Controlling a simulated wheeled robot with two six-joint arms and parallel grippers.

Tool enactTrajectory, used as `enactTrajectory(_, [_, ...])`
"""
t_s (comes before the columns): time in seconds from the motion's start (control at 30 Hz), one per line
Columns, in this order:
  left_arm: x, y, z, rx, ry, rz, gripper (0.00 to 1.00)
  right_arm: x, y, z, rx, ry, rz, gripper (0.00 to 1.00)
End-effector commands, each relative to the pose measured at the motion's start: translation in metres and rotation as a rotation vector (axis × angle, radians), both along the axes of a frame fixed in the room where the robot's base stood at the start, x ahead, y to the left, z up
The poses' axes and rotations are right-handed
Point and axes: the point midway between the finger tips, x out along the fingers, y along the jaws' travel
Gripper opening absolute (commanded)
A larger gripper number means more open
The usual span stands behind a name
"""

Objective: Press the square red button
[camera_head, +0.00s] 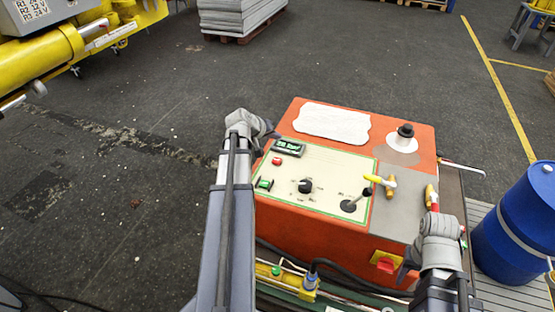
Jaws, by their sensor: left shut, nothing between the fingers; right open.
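An orange control box (300,225) stands in the middle of the head view. On its cream top panel, a small red button (277,161) sits at the left, above a green button (264,184). A red square button (385,265) on a yellow plate is on the box's front face. My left gripper (274,134) is shut and empty, near the box's upper left edge, beyond the small red button. My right gripper (404,272) is open, close to the right of the front red button; its fingers are partly hidden by my arm, and contact cannot be told.
Yellow-handled valves (380,181) are at the right. A blue barrel (517,225) stands right of the box. Hoses and pipes run below the front. Floor at left is clear.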

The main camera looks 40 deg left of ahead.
Motion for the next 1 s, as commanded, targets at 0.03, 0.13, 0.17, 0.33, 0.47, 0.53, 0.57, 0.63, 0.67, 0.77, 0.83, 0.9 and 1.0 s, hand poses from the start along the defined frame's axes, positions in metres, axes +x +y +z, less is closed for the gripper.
enactTrajectory(0.03, [0.0, 0.0, 0.0, 0.0, 0.0, 0.0, 0.0, 0.0, 0.0, 0.0, 0.0, 0.0, 0.0, 0.5])
enactTrajectory(0.13, [0.0, 0.0, -0.001, 0.0, 0.001, -0.001, 0.0, 0.0, 0.0, -0.001, 0.0, 0.0, 0.0, 0.5])
enactTrajectory(0.17, [0.0, 0.0, -0.002, 0.0, 0.001, -0.001, 0.0, 0.0, 0.0, -0.002, 0.0, 0.0, 0.0, 0.5])
enactTrajectory(0.33, [0.0, 0.0, -0.01, 0.0, 0.001, -0.001, 0.0, 0.0, 0.0, -0.01, 0.0, 0.0, 0.0, 0.5])
enactTrajectory(0.47, [0.0, 0.0, -0.022, 0.0, 0.001, -0.001, 0.0, 0.0, 0.0, -0.022, 0.0, 0.0, 0.0, 0.5])
enactTrajectory(0.53, [0.0, 0.0, -0.031, 0.0, 0.001, -0.001, 0.0, 0.0, 0.0, -0.031, 0.0, 0.0, 0.0, 0.5])
enactTrajectory(0.57, [0.0, 0.0, -0.035, 0.0, 0.001, -0.001, 0.0, 0.0, 0.0, -0.035, 0.0, 0.0, 0.0, 0.5])
enactTrajectory(0.63, [0.0, -0.001, -0.045, 0.0, 0.001, -0.001, 0.0, 0.0, 0.0, -0.044, 0.0, 0.0, 0.0, 0.5])
enactTrajectory(0.67, [0.0, 0.0, -0.049, 0.0, 0.001, -0.001, 0.0, 0.0, 0.0, -0.049, 0.0, 0.0, 0.0, 0.5])
enactTrajectory(0.77, [0.0, -0.001, -0.063, 0.0, 0.001, -0.001, 0.0, 0.0, 0.0, -0.063, 0.0, 0.0, 0.001, 0.5])
enactTrajectory(0.83, [0.0, 0.0, -0.073, 0.0, 0.001, -0.001, 0.0, 0.0, 0.0, -0.072, 0.0, 0.0, 0.001, 0.5])
enactTrajectory(0.9, [0.0, -0.001, -0.08, 0.0, 0.001, -0.001, 0.0, 0.0, 0.0, -0.08, 0.0, 0.0, 0.001, 0.5])
enactTrajectory(1.0, [0.0, -0.001, -0.087, 0.0, 0.001, -0.001, 0.0, 0.0, 0.0, -0.087, 0.0, 0.0, 0.001, 0.5])
